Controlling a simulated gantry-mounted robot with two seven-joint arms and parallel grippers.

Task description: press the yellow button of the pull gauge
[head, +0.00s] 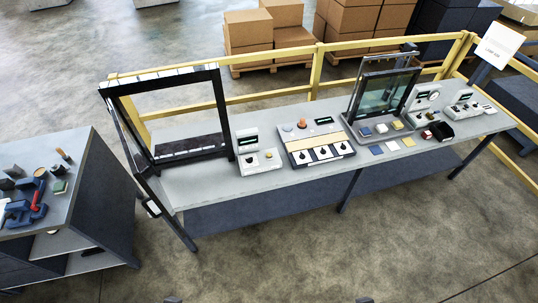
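I cannot tell for sure which device is the pull gauge. A white instrument with a small display (247,140) stands on the long grey bench, right of the black frame, with a small yellowish spot (268,155) on its base. Other white instruments with displays stand at the bench's right end, one with a round dial (434,97) and one beside it (463,107). Only small dark tips show at the bottom edge, apparently my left gripper (172,300) and my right gripper (365,300). Both are far from the bench, and their fingers are mostly out of frame.
The bench (205,188) carries an empty black frame (226,115), a control panel (318,153), a dark glazed screen (383,93), coloured square pads (376,149) and a black bin (441,132). A tool trolley (85,160) stands left. Yellow rails (270,84) run behind. The floor in front is clear.

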